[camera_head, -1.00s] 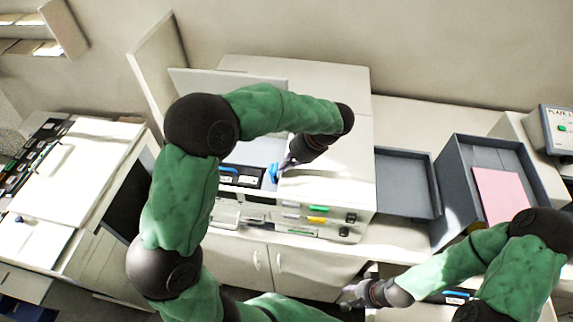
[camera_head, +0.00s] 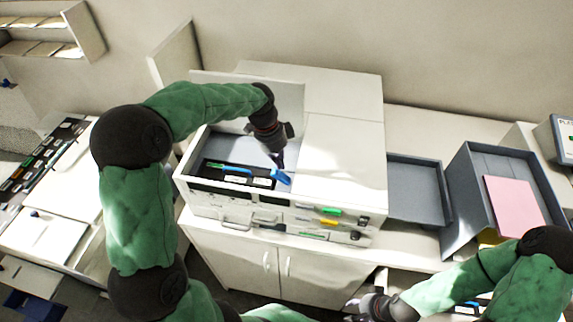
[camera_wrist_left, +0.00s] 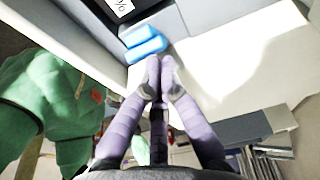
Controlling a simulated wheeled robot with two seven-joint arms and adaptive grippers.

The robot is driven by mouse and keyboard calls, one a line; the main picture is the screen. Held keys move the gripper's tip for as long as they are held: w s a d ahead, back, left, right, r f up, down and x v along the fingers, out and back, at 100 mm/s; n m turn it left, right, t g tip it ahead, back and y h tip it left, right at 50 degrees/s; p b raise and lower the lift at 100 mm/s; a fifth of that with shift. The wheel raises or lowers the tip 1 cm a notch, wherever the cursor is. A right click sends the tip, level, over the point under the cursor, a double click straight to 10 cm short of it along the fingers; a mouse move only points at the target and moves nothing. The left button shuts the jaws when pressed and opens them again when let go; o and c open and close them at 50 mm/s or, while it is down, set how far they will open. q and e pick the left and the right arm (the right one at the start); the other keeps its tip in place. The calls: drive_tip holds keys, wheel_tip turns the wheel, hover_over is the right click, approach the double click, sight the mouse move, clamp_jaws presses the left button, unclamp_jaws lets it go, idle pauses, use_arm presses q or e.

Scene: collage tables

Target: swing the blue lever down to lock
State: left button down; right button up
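The blue lever (camera_head: 282,177) is at the right end of the dark panel inside the open bay of the white machine (camera_head: 345,150). In the left wrist view a blue two-part piece (camera_wrist_left: 144,45) lies just beyond my fingertips. My left gripper (camera_head: 278,162) points down directly behind and above the lever. Its purple fingers (camera_wrist_left: 160,68) are together with nothing visible between them; I cannot tell whether they touch the lever. My right gripper (camera_head: 352,304) is low at the front, away from the machine, its fingertips small and unclear.
The machine's raised lid (camera_head: 285,95) stands behind the bay. A grey tray (camera_head: 418,190) and a grey box with a pink sheet (camera_head: 514,205) are to the right. Green and yellow tabs (camera_head: 330,216) show on the machine's front. Another white machine (camera_head: 70,180) stands left.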

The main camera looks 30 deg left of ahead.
sight(275, 168)
use_arm(q)
drive_tip(key=a+h+b, duration=0.1)
drive_tip(key=b, duration=0.1)
drive_tip(key=a+f+h+b, duration=0.1)
drive_tip(key=b, duration=0.1)
drive_tip(key=a+f+t+h+b, duration=0.1)
drive_tip(key=h+b, duration=0.1)
drive_tip(key=shift+s+f, duration=0.15)
drive_tip(key=shift+s, duration=0.25)
drive_tip(key=shift+d+r, duration=0.1)
drive_tip(key=shift+r, duration=0.4)
drive_tip(key=shift+r+p, duration=0.1)
drive_tip(key=shift+p, duration=0.2)
drive_tip(key=shift+r, duration=0.6)
